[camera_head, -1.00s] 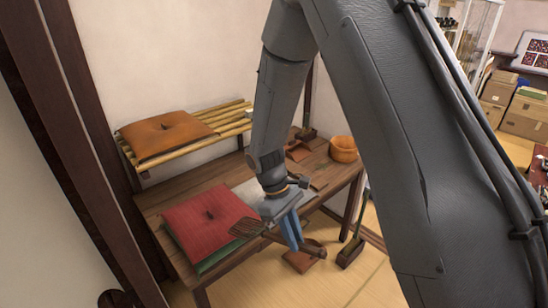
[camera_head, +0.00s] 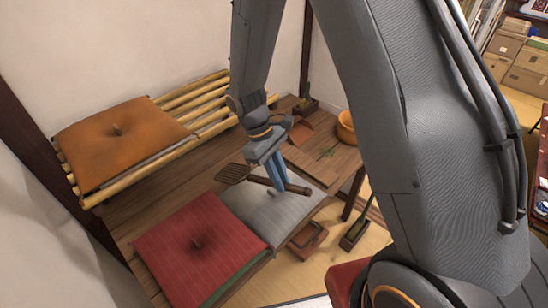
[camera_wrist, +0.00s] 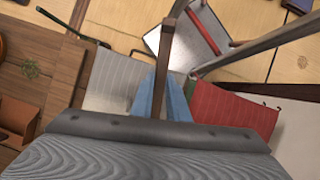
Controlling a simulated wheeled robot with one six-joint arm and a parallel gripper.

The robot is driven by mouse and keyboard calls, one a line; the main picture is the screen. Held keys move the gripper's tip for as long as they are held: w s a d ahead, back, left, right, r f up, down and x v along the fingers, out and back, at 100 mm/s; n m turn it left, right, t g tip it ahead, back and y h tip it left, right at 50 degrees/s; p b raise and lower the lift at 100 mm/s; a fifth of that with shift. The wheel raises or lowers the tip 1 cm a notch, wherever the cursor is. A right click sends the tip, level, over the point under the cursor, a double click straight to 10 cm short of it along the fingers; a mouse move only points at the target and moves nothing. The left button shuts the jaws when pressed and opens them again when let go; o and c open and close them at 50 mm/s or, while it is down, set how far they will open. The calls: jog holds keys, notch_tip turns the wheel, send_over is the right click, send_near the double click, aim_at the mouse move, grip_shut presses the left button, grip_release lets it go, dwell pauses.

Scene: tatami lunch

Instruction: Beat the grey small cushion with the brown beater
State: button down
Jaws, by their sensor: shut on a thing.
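The grey small cushion (camera_head: 268,218) lies on the wooden table, beside the red cushion. It also shows in the wrist view (camera_wrist: 112,75). My gripper (camera_head: 278,188) is above the grey cushion with its blue fingers shut on the handle of the brown beater (camera_head: 233,173). The beater's wide head points left and its handle end points right, over the cushion. In the wrist view the handle (camera_wrist: 160,65) runs up between the fingers. I cannot tell whether the beater touches the cushion. The fingers hide part of the cushion.
A red cushion (camera_head: 190,245) lies left of the grey one, with green beneath it. An orange cushion (camera_head: 115,140) rests on a bamboo rack (camera_head: 205,95). An orange pot (camera_head: 347,127) stands at the table's far end. A brown box (camera_head: 307,240) is on the floor.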

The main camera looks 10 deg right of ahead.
jog(key=shift+w, duration=0.45)
notch_tip(320, 180, down, 8)
jog(key=f+b, duration=0.1)
jog(key=b, duration=0.4)
notch_tip(320, 180, up, 10)
jog(key=p, duration=0.6)
jog(key=shift+s+f, duration=0.1)
jog(key=shift+f, duration=0.3)
jog(key=shift+f, duration=0.1)
notch_tip(320, 180, down, 10)
jog(key=b, duration=0.6)
notch_tip(320, 180, up, 10)
jog(key=p, duration=0.5)
jog(key=shift+p, duration=0.35)
